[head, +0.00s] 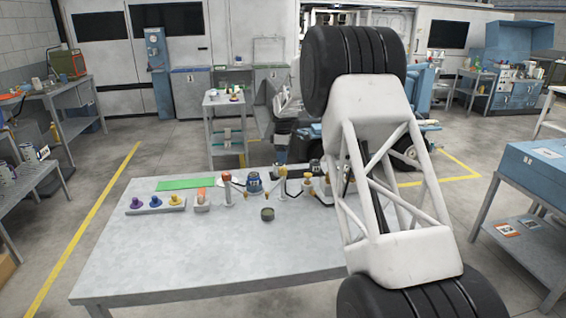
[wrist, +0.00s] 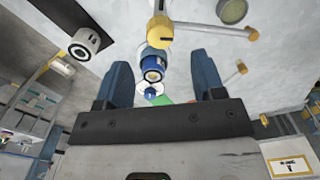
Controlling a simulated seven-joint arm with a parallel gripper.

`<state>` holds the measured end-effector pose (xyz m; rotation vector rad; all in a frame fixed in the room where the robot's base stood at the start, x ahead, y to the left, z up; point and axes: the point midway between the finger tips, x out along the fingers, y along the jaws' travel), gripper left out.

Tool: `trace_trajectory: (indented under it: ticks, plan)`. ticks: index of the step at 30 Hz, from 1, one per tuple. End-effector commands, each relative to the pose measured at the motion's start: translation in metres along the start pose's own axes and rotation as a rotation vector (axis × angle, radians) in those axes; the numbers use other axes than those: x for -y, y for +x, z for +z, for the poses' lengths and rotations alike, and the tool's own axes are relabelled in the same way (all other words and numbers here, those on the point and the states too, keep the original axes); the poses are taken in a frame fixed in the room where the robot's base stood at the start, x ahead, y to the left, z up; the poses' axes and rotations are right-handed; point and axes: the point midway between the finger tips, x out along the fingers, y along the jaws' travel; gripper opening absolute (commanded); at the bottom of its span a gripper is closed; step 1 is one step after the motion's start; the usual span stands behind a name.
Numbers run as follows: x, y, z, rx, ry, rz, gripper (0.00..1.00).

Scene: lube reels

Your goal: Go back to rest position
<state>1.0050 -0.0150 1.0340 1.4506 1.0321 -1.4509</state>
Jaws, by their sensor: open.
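My gripper (wrist: 160,66) is open, with its two blue fingers apart. In the head view my gripper (head: 281,158) hangs above the far part of the grey worktable (head: 190,260), partly hidden among the items there. In the wrist view a blue-and-white canister (wrist: 153,66) shows in the gap between the fingers. It appears to be beyond them, and I see no contact. A yellow-ended part (wrist: 160,32) with a pale rod lies just past it. I see nothing held.
A tray (head: 155,206) with purple, blue and yellow pieces stands at the table's left, before a green mat (head: 186,184). A small round tin (head: 267,214) sits mid-table. A red-topped post (head: 226,178) stands nearby. The table's front left is clear.

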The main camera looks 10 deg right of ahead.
Motion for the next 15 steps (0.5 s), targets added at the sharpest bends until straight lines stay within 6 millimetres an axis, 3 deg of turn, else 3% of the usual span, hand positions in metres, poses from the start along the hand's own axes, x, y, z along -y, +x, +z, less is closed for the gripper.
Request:
trace_trajectory:
  ticks: [5,15]
  plan:
    - [0.0000,-0.0096,0.0000,0.000,0.000,0.001,0.63]
    - [0.0002,-0.0103,0.0000,0.000,0.000,0.000,0.63]
